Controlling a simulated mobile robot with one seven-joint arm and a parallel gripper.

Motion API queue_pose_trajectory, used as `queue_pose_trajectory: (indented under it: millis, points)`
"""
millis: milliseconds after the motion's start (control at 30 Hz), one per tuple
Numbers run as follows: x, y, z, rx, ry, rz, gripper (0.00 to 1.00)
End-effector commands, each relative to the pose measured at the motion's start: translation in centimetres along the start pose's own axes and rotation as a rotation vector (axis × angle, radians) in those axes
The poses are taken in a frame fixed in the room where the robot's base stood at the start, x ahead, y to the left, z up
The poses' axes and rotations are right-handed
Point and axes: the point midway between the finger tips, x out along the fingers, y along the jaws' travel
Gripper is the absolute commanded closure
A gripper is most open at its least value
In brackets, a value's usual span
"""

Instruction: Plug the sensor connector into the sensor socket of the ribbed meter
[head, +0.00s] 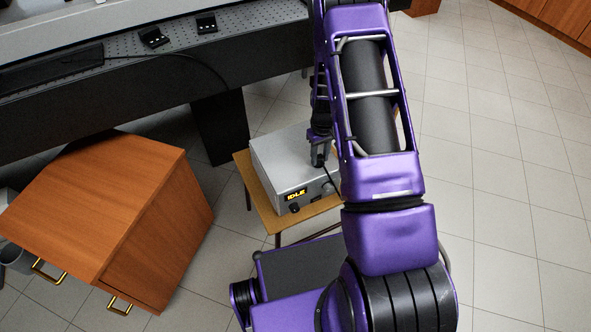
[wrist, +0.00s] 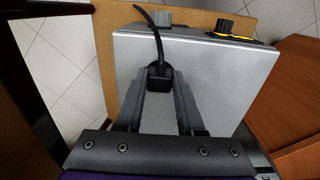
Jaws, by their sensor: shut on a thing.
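A grey box-shaped meter (head: 285,160) with a lit yellow "IDLE" display stands on a small wooden table. Its plain top also shows in the wrist view (wrist: 215,85); I cannot make out ribs. My gripper (head: 318,160) points down over the meter's top. In the wrist view my gripper (wrist: 159,78) is shut on a small black connector (wrist: 158,83) with a black cable (wrist: 156,35) rising from it toward the front edge. The connector is above or at the meter's top; I cannot tell whether they touch. No sensor socket can be made out.
The small table's wooden top (head: 309,212) shows around the meter. A wooden cabinet (head: 120,215) stands to the left. A dark optical bench (head: 120,80) with small black mounts is behind. The tiled floor (head: 500,180) is clear on the right.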

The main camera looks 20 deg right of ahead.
Motion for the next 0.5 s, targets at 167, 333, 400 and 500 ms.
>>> queue_pose_trajectory:
  millis: [167,333,400,500]
  points:
    - [-0.01,0.05,0.00,0.000,0.000,0.001,1.00]
    - [-0.07,0.06,-0.01,0.000,0.001,0.001,1.00]
    - [-0.22,0.07,-0.02,0.001,0.001,0.001,1.00]
    - [-0.62,0.08,-0.03,0.000,0.001,0.001,1.00]
